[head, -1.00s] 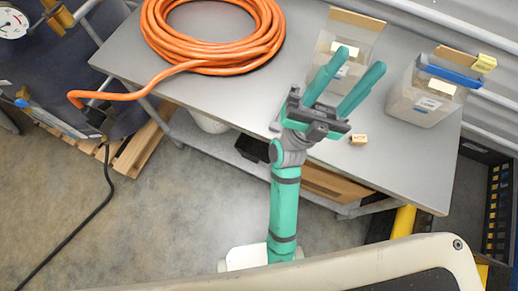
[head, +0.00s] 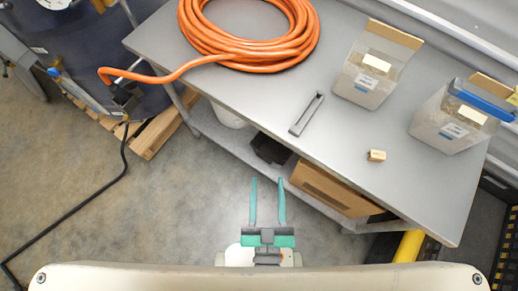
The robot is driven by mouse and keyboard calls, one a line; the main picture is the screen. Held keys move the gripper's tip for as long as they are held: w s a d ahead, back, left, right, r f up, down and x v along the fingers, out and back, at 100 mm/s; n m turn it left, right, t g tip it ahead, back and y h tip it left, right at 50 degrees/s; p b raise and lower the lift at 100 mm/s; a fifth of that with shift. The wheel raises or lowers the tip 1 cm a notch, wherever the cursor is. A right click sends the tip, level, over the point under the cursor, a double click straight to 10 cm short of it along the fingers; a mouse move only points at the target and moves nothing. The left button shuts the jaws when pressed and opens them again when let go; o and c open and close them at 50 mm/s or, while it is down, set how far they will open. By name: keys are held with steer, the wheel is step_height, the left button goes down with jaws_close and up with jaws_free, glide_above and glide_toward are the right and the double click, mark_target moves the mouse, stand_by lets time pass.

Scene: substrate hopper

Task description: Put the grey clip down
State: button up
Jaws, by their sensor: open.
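The grey clip (head: 307,114), a long narrow bar, lies on the grey metal table (head: 230,103) near its front edge, below the orange hose. Nothing touches it. My gripper (head: 267,181) is open and empty. Its two teal fingers point up the picture, apart from each other, in front of the table and well away from the clip.
A coiled orange hose (head: 262,53) lies at the table's back left. Two clear bins, one with its lid open (head: 372,72) and one with a blue clip (head: 477,100), stand at the right. A small tan block (head: 376,155) lies in front of them. Cardboard sits on the lower shelf.

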steer(key=s+a+f+g, duration=0.2)
steer(key=s+f, duration=0.1)
steer(key=s, duration=0.1)
steer(key=shift+s+f, duration=0.25)
steer(key=shift+s, duration=0.1)
steer(key=shift+a, duration=0.1)
steer(key=shift+c, duration=0.2)
stand_by(0.8)
